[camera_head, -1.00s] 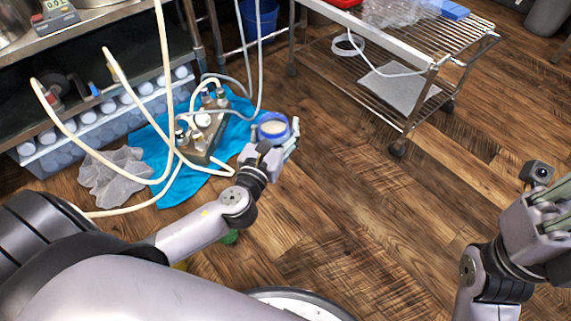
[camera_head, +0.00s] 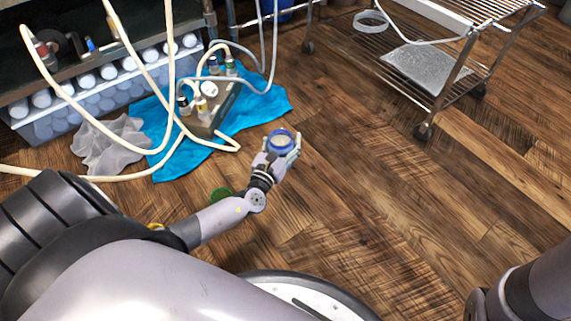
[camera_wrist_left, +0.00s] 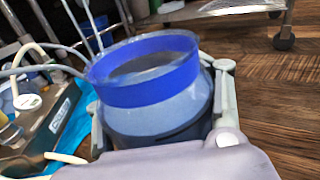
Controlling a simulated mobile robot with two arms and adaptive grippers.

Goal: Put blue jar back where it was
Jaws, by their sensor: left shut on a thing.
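The blue jar (camera_head: 282,138) has a blue rim band and a clear body, and it is upright in my left gripper (camera_head: 279,152). In the head view it shows over bare wood floor, just right of and below the blue cloth (camera_head: 263,108). In the left wrist view the jar (camera_wrist_left: 160,118) fills the middle, with the fingers (camera_wrist_left: 165,105) on both of its sides. Its lower part is hidden by the gripper. Of my right arm only a link shows at the lower right edge; its gripper is out of view.
A metal block with valves (camera_head: 213,113) and hoses stands on the cloth. A crumpled grey cloth (camera_head: 112,143) lies left of it. A crate of white-capped bottles (camera_head: 75,118) is under the shelf. A wire cart (camera_head: 440,80) stands upper right. The middle floor is clear.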

